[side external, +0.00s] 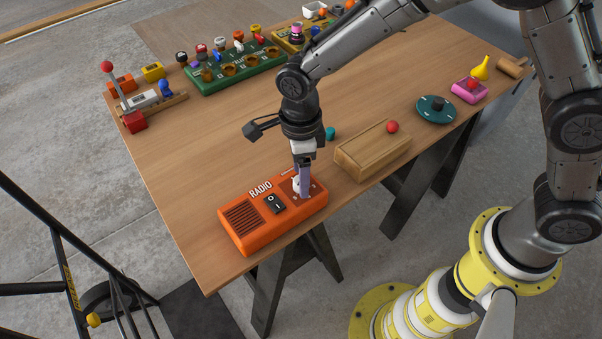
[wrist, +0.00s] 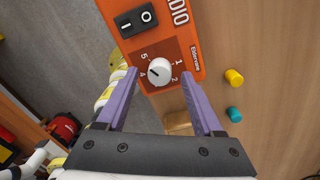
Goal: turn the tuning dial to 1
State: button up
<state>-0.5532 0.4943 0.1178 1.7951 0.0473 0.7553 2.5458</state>
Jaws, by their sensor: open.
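The orange radio (side external: 262,234) lies at the table's front edge, and it also shows in the wrist view (wrist: 187,50). Its white tuning dial (wrist: 159,71) has numbers around it, with 1 and 2 on the right and 5 at upper left. A small dark mark on the dial faces left, seemingly towards 4. My gripper (wrist: 158,78) is open, its two purple fingers on either side of the dial with gaps to it. In the side view my gripper (side external: 303,188) points down over the radio's right end and partly hides the dial.
A black rocker switch (wrist: 137,19) sits beside the dial. A yellow cylinder (wrist: 234,77) and a teal cylinder (wrist: 234,114) stand nearby. A wooden box (side external: 373,150) with a red ball is right of the radio. The table's middle left is clear.

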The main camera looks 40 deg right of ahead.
jog(key=shift+f, duration=0.4)
grip_shut()
dwell(0.4)
